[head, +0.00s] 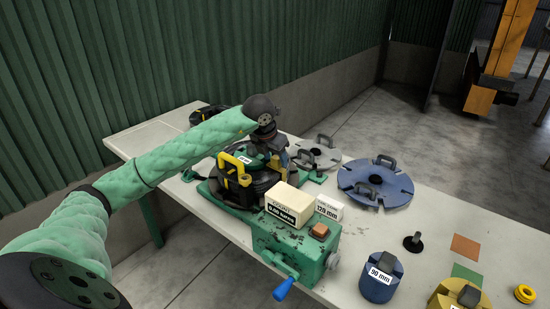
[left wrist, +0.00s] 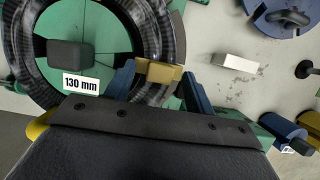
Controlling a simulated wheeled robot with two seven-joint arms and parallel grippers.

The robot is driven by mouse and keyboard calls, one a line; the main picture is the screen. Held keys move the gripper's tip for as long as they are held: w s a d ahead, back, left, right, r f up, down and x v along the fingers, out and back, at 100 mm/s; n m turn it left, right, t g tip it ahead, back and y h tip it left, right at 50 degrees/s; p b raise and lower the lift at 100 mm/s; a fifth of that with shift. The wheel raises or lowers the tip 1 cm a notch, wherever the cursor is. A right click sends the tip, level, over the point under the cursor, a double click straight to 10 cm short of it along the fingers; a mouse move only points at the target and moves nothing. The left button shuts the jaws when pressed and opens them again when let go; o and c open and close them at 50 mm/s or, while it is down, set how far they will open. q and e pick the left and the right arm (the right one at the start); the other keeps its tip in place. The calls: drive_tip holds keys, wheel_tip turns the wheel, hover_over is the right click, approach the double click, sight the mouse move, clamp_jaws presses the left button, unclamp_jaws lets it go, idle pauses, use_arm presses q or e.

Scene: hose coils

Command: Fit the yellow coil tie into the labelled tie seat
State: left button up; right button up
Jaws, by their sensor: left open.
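A dark hose coil (left wrist: 153,38) lies around a green reel with a "130 mm" label (left wrist: 82,84). A yellow tie (left wrist: 158,72) sits across the coil's side in the left wrist view. My left gripper (left wrist: 158,88) is open, with one blue finger on each side of this tie; I cannot tell if they touch it. In the head view my left gripper (head: 279,160) is at the coil's right side. A second yellow piece (head: 235,168) straddles the near left of the coil. No seat is clearly seen; the gripper hides part of the coil. My right gripper is not in view.
A green winder (head: 290,245) with a blue crank and a cream counter box (head: 289,204) stands in front. A white label block (head: 329,208), blue disc (head: 375,184), grey disc (head: 318,152) and blue cylinder (head: 380,280) stand to the right. A wall is behind.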

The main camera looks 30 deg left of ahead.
use_arm(q)
drive_tip(key=shift+v, duration=1.65)
drive_tip(key=b+v, duration=0.2)
drive_tip(key=v, duration=0.5)
drive_tip(key=shift+r, duration=0.35)
drive_tip(key=shift+s, duration=0.15)
idle(0.7)
